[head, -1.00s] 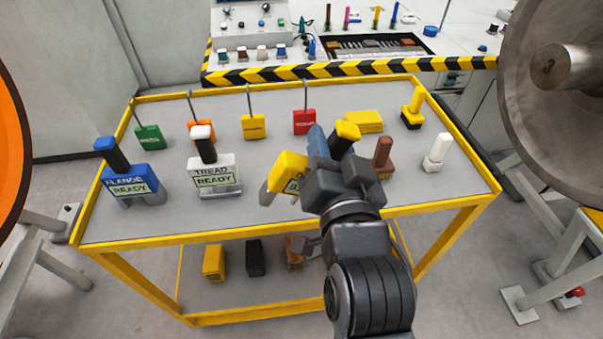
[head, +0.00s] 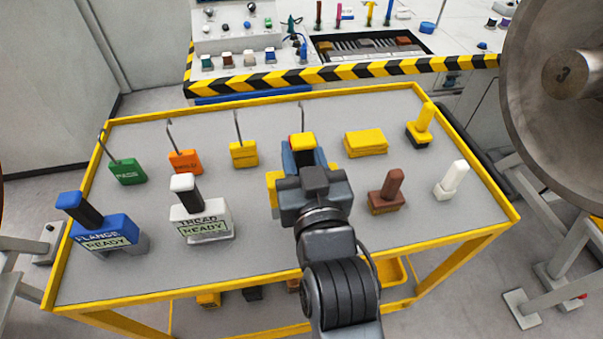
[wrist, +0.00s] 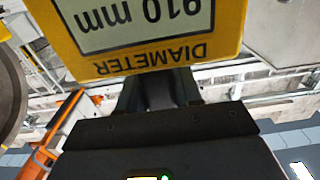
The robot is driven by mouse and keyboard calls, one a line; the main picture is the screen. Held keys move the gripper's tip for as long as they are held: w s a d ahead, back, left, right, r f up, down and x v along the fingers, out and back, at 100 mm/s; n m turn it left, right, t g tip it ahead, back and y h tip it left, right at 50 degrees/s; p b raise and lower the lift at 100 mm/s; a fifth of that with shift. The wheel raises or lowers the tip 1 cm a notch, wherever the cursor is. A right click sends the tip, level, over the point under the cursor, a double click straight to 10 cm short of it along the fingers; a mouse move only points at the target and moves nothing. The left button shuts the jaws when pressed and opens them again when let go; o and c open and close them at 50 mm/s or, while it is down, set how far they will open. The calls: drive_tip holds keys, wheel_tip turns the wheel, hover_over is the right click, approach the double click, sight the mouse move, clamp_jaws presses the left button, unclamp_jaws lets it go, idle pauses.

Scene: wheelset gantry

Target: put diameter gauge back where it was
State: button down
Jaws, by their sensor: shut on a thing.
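The yellow diameter gauge (head: 274,186) is mostly hidden behind my gripper (head: 303,160) in the head view. Its left side and its yellow top show around the jaws. My gripper is shut on it, over the middle of the trolley top. In the wrist view the gauge (wrist: 190,42) fills the top, with its label reading DIAMETER and 910 mm upside down. I cannot tell whether its feet touch the table. The blue flange gauge (head: 107,236) and the white tread gauge (head: 203,222), both marked READY, stand to the left on the grey trolley top (head: 130,274).
Green (head: 127,172), orange (head: 185,162) and yellow (head: 243,154) tags with hooks stand along the back. A yellow block (head: 366,144), yellow-handled stamp (head: 421,125), brown stamp (head: 387,195) and white stamp (head: 452,182) stand to the right. A large wheel (head: 560,120) is at far right.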

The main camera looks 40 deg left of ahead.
drive_tip(key=shift+f, duration=2.25)
drive_tip(key=c, duration=0.8)
unclamp_jaws()
drive_tip(key=shift+o, duration=0.2)
drive_tip(key=shift+r, duration=0.2)
drive_tip(key=b+v, duration=0.1)
drive_tip(key=v, duration=1.1)
drive_tip(key=shift+f, duration=0.1)
